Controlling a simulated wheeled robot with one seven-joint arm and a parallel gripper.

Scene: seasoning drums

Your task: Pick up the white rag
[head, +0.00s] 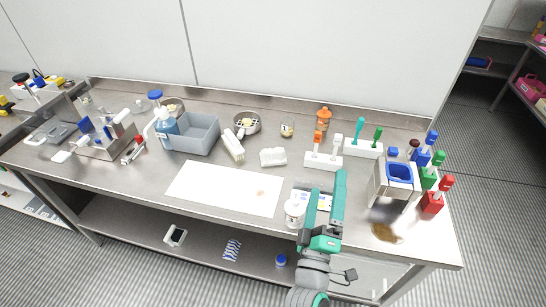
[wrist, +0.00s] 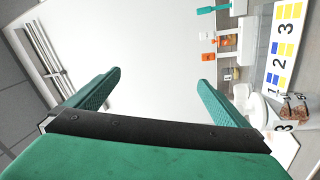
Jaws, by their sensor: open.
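A small white folded cloth (head: 273,157), which looks like the white rag, lies on the steel table near its middle in the head view. A longer white roll-like item (head: 232,146) lies to its left; I cannot tell whether it is cloth. My gripper (head: 322,190) is at the table's front side, right of the white mat and apart from the folded cloth, on its near right side. In the wrist view my gripper (wrist: 158,80) shows both green fingers wide apart with nothing between them. I cannot make out the cloth in the wrist view.
A white mat (head: 222,190) lies flat at front centre. A white bottle (head: 293,212) stands close left of my gripper. White holders with upright tools (head: 322,160) stand behind it. A grey bin (head: 190,136) is further left. A brown spill (head: 387,233) lies front right.

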